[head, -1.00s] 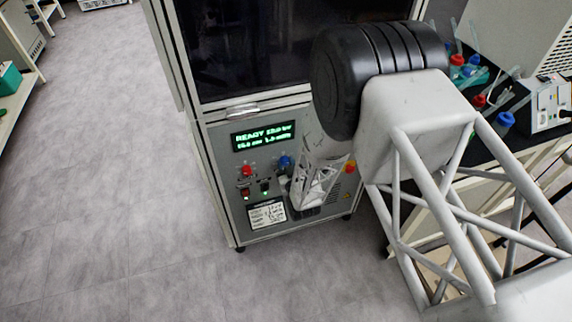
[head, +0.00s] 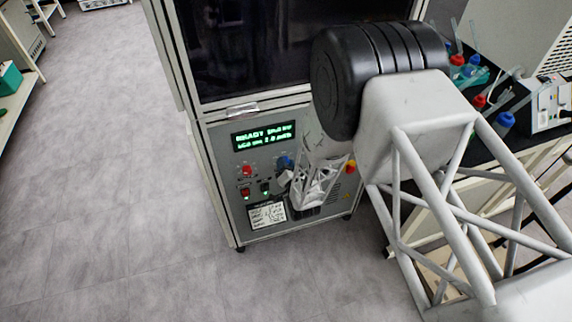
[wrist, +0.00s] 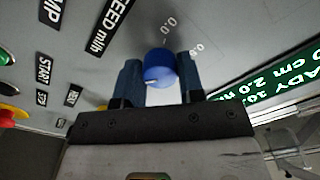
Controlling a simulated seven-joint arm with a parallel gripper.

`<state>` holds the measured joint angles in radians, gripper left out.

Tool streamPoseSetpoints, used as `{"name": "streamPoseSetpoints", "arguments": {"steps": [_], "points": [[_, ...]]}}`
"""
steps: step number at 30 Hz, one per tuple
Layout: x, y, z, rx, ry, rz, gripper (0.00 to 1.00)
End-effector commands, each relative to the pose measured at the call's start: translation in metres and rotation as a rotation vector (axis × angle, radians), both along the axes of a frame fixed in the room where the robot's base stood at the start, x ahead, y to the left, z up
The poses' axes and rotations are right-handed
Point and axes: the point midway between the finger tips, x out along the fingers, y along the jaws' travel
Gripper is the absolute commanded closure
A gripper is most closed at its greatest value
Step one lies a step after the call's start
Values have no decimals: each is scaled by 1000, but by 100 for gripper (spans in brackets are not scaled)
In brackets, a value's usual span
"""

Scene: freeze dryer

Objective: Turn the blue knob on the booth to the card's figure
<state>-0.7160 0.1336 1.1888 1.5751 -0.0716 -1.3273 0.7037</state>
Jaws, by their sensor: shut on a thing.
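The blue knob (wrist: 160,68) sits on the grey front panel of the booth (head: 225,160). In the wrist view my gripper (wrist: 160,82) has one finger on each side of the knob and is shut on it. A white mark shows on the knob's lower left, and dial figures "0.0" and "0.5" are printed beside it. In the head view the knob (head: 285,163) is partly covered by my gripper (head: 288,176). The white card (head: 267,214) is on the lower panel; its writing is too small to read.
A green-lit display (head: 264,136) is above the knobs; it also shows in the wrist view (wrist: 275,105). A red knob (head: 246,171) and switches are left of the blue one. A yellow-and-red button (head: 350,167) is to the right. A bench with bottles stands at right.

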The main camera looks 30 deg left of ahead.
Motion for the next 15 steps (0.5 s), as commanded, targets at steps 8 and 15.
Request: {"name": "streamPoseSetpoints", "arguments": {"steps": [8, 15], "points": [[0, 0, 0, 34, 34, 0, 88], [0, 0, 0, 35, 35, 0, 88]]}}
